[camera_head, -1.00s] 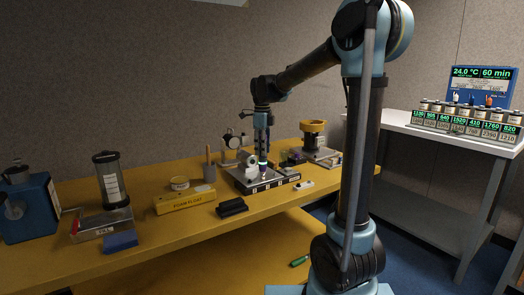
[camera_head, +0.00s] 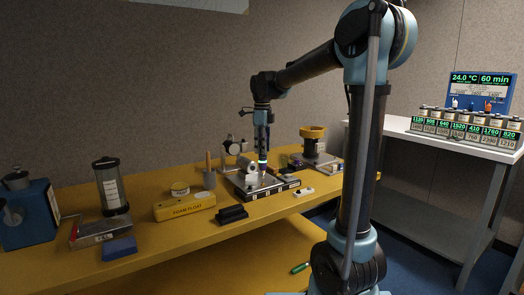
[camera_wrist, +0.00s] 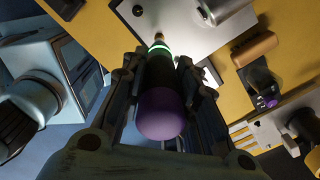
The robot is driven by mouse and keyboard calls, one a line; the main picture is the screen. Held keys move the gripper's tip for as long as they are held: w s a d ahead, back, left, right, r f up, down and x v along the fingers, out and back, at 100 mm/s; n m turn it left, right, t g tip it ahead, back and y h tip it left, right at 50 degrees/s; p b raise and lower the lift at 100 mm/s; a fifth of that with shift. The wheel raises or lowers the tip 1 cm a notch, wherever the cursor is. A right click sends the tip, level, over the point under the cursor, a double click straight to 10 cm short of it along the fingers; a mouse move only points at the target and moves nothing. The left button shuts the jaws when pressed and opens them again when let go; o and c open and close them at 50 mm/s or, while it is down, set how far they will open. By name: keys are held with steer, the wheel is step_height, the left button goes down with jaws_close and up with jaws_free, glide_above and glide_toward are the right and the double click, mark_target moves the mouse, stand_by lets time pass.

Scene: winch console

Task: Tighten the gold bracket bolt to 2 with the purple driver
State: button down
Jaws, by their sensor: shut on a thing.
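My gripper (camera_wrist: 160,75) is shut on the purple driver (camera_wrist: 162,112), which has a purple rounded end, a dark body and a lit green ring near its tip. In the head view my gripper (camera_head: 262,142) points down over the grey plate of the console (camera_head: 243,184), with the green ring just above the plate. In the wrist view a small brass-coloured piece (camera_wrist: 157,37) shows at the driver's tip, probably the gold bracket bolt. Whether the tip touches it or sits in it cannot be told. Its reading cannot be made out.
Left on the yellow bench are a blue machine (camera_head: 28,220), a clear cylinder (camera_head: 110,188), a yellow float box (camera_head: 184,207) and a black block (camera_head: 232,214). A gold-topped device (camera_head: 313,133) stands right of the plate. A white table (camera_head: 430,140) holds several labelled jars.

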steer(key=shift+r, duration=1.75)
stand_by(0.8)
